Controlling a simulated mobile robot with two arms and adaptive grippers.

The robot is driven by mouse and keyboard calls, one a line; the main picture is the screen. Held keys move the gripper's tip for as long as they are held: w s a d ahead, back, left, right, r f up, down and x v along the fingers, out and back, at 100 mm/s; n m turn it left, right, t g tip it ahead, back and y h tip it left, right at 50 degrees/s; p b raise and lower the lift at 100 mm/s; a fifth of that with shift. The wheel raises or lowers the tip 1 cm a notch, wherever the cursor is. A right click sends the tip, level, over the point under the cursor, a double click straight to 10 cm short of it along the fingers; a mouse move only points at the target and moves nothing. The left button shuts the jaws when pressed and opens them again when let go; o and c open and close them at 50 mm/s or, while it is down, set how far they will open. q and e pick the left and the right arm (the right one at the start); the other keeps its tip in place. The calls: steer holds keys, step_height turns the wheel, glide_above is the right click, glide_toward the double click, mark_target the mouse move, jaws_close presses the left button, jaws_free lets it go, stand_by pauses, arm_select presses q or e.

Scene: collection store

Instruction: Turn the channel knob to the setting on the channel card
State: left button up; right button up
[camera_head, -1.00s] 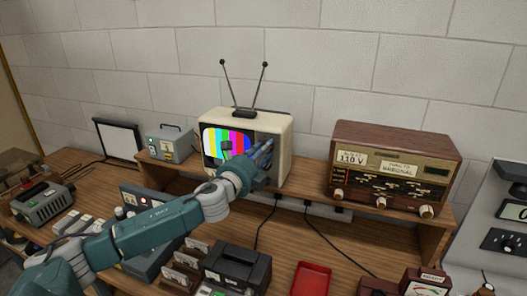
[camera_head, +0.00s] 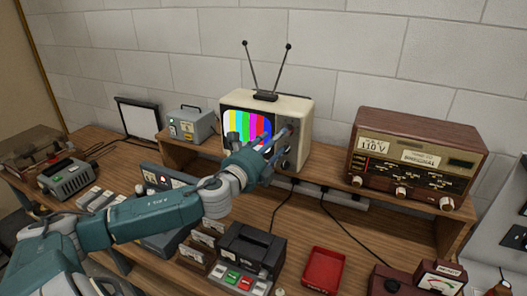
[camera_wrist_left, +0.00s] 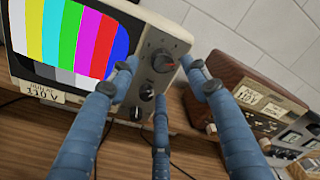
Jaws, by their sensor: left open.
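A cream television (camera_head: 296,108) with colour bars on its screen stands on the wooden shelf. Its knob panel is at the right of the screen. In the left wrist view, the upper knob (camera_wrist_left: 163,61) has a red pointer pointing to the right; smaller dark knobs (camera_wrist_left: 147,91) sit below it. My left gripper (camera_head: 284,143) is open in front of this panel. In the left wrist view its blue fingers (camera_wrist_left: 160,74) are spread around the upper knob; I cannot tell whether they touch it. I cannot identify the channel card. My right gripper is not in view.
A brown radio (camera_head: 416,150) stands on the shelf to the right. A grey metal box (camera_head: 191,125) stands left of the television. A black device (camera_head: 250,247) and a red tray (camera_head: 323,268) lie on the table below my arm. Rabbit-ear antennas (camera_head: 266,70) rise above the television.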

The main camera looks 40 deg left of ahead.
arm_select(q)
steer(key=s, duration=0.6)
steer(key=shift+s+d, duration=0.2)
steer(key=shift+d, duration=0.2)
steer(key=shift+f, duration=0.1)
